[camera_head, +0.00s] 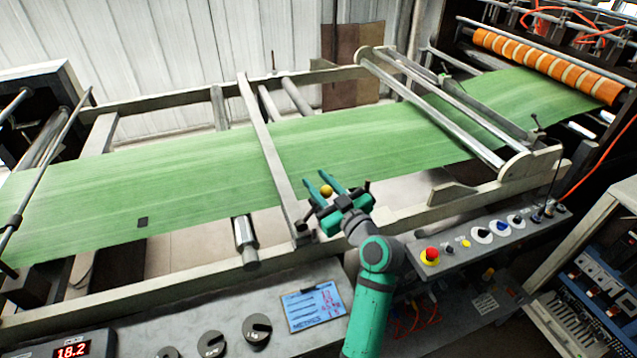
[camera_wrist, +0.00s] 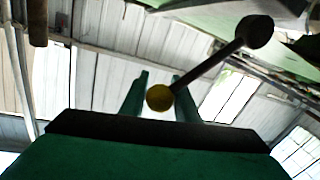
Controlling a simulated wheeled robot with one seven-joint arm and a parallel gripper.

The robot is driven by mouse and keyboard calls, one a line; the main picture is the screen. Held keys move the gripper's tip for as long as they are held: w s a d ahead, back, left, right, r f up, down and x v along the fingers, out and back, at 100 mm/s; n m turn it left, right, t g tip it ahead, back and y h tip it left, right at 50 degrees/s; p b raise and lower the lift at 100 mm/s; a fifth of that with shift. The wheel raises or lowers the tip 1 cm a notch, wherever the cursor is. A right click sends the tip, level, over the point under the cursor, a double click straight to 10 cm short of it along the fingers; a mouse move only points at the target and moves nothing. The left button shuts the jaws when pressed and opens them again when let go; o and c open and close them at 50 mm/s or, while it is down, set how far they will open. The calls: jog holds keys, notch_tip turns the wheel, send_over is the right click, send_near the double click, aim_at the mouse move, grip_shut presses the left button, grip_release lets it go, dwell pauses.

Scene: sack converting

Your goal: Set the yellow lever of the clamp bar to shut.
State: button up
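The clamp bar (camera_head: 265,150) lies across the green web (camera_head: 200,170) in the head view. Its lever has a yellow ball knob (camera_head: 326,191). In the wrist view the knob (camera_wrist: 159,98) sits at the end of a dark rod (camera_wrist: 210,64), which slants up right to a dark round pivot (camera_wrist: 255,31). My gripper (camera_head: 317,174) is at the near end of the bar, with its teal fingers spread. The knob appears between the fingers, with a small gap on each side in the wrist view. I cannot tell whether either finger touches it.
A control panel with a red button (camera_head: 430,256) and knobs lies right of my arm. A blue-white card (camera_head: 315,306) and dark round weights (camera_head: 257,329) lie on the near ledge. A roller frame (camera_head: 440,110) stands to the right over the web.

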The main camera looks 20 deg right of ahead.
grip_shut()
jog(key=shift+a, duration=0.1)
jog(key=a+n+g+h, duration=0.1)
jog(key=a+n+h, duration=0.1)
jog(key=a+n, duration=1)
jog(key=shift+s+a+f+g, duration=0.3)
jog(key=shift+a+f+g, duration=0.1)
jog(key=shift+a, duration=0.1)
